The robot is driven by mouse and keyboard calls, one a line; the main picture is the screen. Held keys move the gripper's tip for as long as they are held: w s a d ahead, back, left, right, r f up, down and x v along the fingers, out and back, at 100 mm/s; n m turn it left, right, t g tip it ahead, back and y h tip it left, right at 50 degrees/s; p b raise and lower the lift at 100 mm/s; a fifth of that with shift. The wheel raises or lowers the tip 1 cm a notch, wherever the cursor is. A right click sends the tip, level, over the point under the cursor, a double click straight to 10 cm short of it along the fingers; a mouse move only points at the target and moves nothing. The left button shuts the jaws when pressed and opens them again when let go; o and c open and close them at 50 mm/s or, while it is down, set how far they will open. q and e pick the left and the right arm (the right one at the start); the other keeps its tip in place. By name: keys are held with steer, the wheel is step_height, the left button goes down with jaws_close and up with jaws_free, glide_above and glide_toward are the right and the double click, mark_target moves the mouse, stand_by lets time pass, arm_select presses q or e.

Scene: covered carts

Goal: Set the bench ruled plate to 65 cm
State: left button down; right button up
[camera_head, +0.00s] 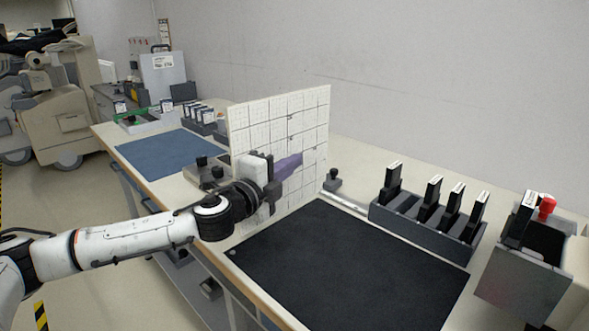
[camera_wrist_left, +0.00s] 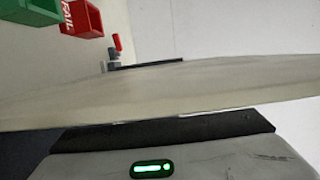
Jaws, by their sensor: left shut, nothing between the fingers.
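The ruled plate (camera_head: 309,112) is an upright white panel with a grid, standing across the bench between the blue mat and the black mat. Its scale figures are too small to read. My left gripper (camera_head: 291,165) is in front of the plate's face, its purple fingers shut with nothing between them. I cannot tell whether they touch the plate. The gripper and arm hide the plate's lower middle. In the left wrist view a broad pale surface (camera_wrist_left: 150,95) crosses close in front; I cannot tell what it is. My right gripper is not in view.
A pale rail (camera_head: 345,203) with a black knob (camera_head: 332,180) runs along the bench's back. A grey rack (camera_head: 400,222) holds several black items. A grey bin (camera_head: 525,267) stands at right. The black mat (camera_head: 345,265) and blue mat (camera_head: 170,150) are clear.

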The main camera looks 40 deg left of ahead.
arm_select(q)
steer(key=shift+a+r+y, duration=0.1)
steer(key=shift+a+y, duration=0.2)
steer(key=shift+a, duration=0.1)
steer(key=s+d, duration=0.5)
steer(key=s, duration=0.5)
steer(key=shift+s+d+b, duration=0.3)
steer(key=shift+b, duration=0.05)
